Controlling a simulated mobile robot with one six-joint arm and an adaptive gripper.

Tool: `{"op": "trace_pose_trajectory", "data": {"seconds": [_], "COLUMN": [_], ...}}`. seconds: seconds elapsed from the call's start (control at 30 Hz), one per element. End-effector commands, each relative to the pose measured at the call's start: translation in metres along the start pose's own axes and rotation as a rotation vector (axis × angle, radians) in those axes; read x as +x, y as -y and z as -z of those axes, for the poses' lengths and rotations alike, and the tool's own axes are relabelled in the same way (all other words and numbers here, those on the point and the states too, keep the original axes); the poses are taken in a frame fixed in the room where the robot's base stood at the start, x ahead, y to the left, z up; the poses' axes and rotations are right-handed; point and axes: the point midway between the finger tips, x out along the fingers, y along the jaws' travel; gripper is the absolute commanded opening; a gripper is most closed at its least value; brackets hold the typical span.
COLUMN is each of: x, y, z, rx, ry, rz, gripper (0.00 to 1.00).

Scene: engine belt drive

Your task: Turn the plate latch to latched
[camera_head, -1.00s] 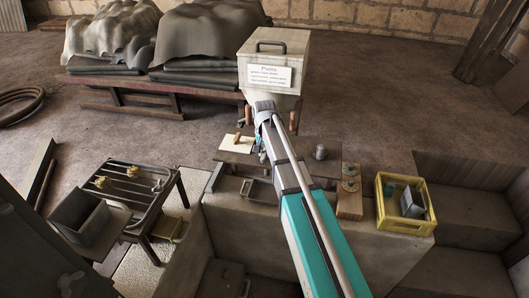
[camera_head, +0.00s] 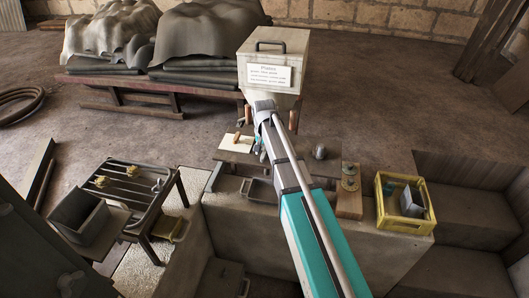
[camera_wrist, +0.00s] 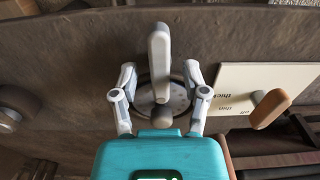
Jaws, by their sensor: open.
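In the wrist view a pale grey bar-shaped handle (camera_wrist: 159,55), which looks like the plate latch, stands on a round marked dial (camera_wrist: 178,97). It points up the picture, its lower end near the dial's middle. My gripper (camera_wrist: 159,75) is open, with one finger on each side of the handle and dial. I see gaps between fingers and handle, but cannot tell how deep the fingers reach. In the head view my gripper (camera_head: 259,148) is small and mostly hidden by my arm, and the latch cannot be made out.
Beside the dial is a cream card (camera_wrist: 245,82) marked thick and thin, with a wooden-handled lever (camera_wrist: 268,107) close to my right finger. A grey box (camera_head: 272,55) stands behind my arm. A rounded grey knob (camera_head: 320,152) and a yellow crate (camera_head: 405,226) lie to the right.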

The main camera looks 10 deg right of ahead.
Motion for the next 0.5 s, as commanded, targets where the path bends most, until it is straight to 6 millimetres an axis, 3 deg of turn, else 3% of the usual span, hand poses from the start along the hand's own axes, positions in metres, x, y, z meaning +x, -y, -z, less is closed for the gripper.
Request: {"op": "trace_pose_trajectory", "data": {"seconds": [0.5], "x": [0.0], "y": [0.0001], "z": [0.0001], "rx": [0.12], "ry": [0.0], "rz": [0.0], "gripper": [0.59]}}
